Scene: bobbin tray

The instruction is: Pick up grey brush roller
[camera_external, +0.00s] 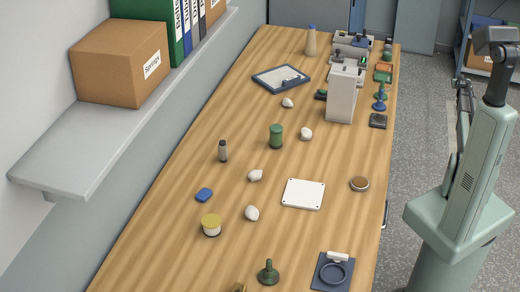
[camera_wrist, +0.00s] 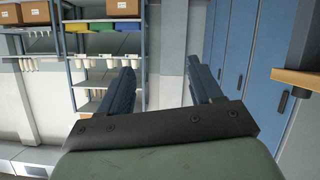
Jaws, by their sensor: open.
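A small upright grey cylinder (camera_external: 223,151) stands on the left side of the wooden table in the external view. It looks the most like the grey brush roller, but it is too small to be sure. My gripper (camera_wrist: 160,86) is open and empty in the wrist view, with its two dark fingers apart. It faces shelves and blue lockers, away from the table top. My arm stands at the right, beside the table, and its gripper cannot be made out in the external view.
A green cylinder (camera_external: 276,137), a yellow-topped jar (camera_external: 211,226), a blue block (camera_external: 204,195), a white plate (camera_external: 303,194) and several white lumps lie spread on the table (camera_external: 160,240). A tall grey-white machine (camera_external: 341,95) stands farther back. A wall shelf (camera_external: 75,150) overhangs at left.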

